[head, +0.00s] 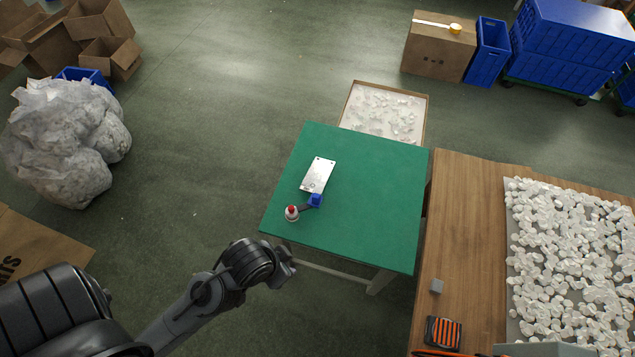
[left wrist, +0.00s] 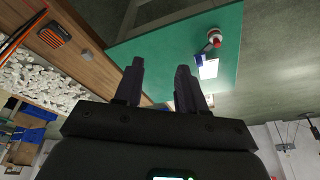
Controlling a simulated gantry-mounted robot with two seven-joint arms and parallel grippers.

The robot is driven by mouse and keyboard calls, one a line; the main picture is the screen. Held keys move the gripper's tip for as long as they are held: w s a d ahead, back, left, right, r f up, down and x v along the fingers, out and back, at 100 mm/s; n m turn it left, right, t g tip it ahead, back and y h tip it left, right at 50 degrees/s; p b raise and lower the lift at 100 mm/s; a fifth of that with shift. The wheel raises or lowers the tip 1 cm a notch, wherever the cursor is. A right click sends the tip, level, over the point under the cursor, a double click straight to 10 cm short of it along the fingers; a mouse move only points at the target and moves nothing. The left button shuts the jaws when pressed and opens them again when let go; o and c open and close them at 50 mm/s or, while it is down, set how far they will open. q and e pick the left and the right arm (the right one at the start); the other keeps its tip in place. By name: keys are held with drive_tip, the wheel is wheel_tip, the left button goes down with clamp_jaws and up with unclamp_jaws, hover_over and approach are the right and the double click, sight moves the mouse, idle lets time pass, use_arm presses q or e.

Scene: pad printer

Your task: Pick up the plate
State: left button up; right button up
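The plate (head: 318,174) is a flat, pale metallic rectangle with small holes. It lies on the green table (head: 370,205), left of the middle in the head view. It also shows in the left wrist view (left wrist: 209,70), to the right of the fingers. My left gripper (head: 288,268) is just off the table's near left edge in the head view, apart from the plate. In the left wrist view my left gripper (left wrist: 159,68) has its two fingers spread with nothing between them. My right gripper is in neither view.
A blue-headed tool (head: 315,201) lies at the plate's near end, beside a red-capped white bottle (head: 292,213). A wooden table (head: 455,215) with white pieces stands to the right. A shallow box (head: 386,112) is behind the green table, whose right half is clear.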

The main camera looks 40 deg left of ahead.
use_arm(q)
drive_tip(key=o, duration=0.9)
